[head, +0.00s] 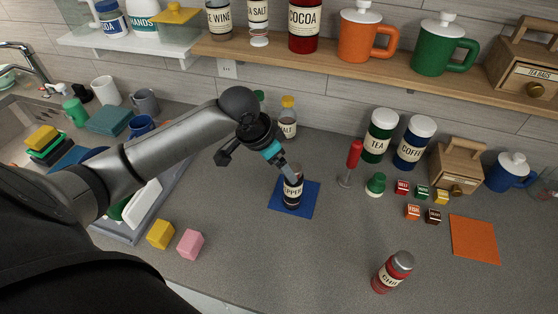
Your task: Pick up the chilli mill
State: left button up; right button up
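My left gripper (289,173) is at the top of the pepper mill (292,194), which stands on a blue mat (315,197) left of the chilli mill. The fingers hide the top of the pepper mill, and I cannot tell whether they grip it. My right gripper is not in view.
An orange mat (474,240) lies to the right, with several small coloured cubes beside it. A red-handled tool (353,160) and the tea (380,137) and coffee canisters stand behind. Yellow (160,235) and pink blocks lie front left. The counter around the chilli mill is clear.

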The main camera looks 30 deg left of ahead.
aim_at(386, 278)
jog(key=k+l+u, duration=0.15)
jog(key=l, duration=0.3)
jog(key=l+u, duration=0.15)
jog(key=l, duration=0.3)
jog(key=k+l+u, duration=0.1)
jog(key=l, duration=0.3)
jog(key=k+l+u, duration=0.15)
jog(key=l, duration=0.25)
jog(key=k, duration=0.05)
